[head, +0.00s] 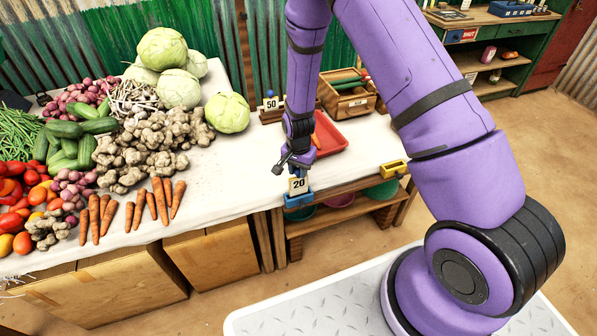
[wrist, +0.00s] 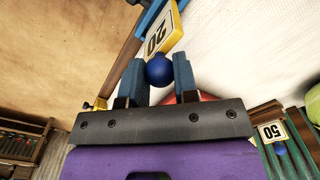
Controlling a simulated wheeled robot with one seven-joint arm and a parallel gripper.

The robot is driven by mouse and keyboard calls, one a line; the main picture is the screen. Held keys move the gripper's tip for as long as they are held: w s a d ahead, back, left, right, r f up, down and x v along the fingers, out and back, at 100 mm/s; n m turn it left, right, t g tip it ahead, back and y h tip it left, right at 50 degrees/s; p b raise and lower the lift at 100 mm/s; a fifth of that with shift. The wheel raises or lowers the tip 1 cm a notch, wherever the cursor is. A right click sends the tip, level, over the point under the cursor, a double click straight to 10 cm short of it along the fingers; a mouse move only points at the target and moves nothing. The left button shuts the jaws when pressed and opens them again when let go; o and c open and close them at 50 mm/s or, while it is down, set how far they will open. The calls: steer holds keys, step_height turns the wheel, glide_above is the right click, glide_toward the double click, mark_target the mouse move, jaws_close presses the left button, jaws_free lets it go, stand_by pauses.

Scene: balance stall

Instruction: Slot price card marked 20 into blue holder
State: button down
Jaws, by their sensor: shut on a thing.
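The price card marked 20 (head: 298,186) is a cream card with a yellow edge and a blue ball knob (wrist: 159,70). My gripper (head: 299,171) is shut on that knob, with one blue finger on each side of it in the wrist view (wrist: 159,76). The blue holder (head: 299,200) sits at the table's front edge, directly below the card. In the wrist view the card (wrist: 163,34) meets the blue holder (wrist: 149,14) at the top. The card's lower edge is at the holder; I cannot tell how deep it sits in the slot.
A yellow holder (head: 394,168) is on the table edge to the right. A red tray (head: 331,136) lies behind my gripper. A card marked 50 (head: 271,103) stands at the back, beside a wooden crate (head: 346,98). Vegetables cover the table's left side.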

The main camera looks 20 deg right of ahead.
step_height(320, 180, up, 6)
steer(key=shift+d+r, duration=0.1)
steer(key=w+d+r+n, duration=0.2)
steer(key=w+d+n, duration=0.1)
steer(key=d+n, duration=0.5)
steer(key=s+a+f+m, duration=0.1)
steer(key=a+m, duration=0.1)
steer(key=s+a+f+m, duration=0.1)
steer(key=a+m, duration=0.2)
steer(key=s+a+f+m, duration=0.1)
steer(key=a+f+m, duration=0.1)
steer(key=a+m, duration=0.1)
steer(key=shift+a, duration=0.15)
step_height(320, 180, down, 5)
steer(key=shift+f, duration=0.8)
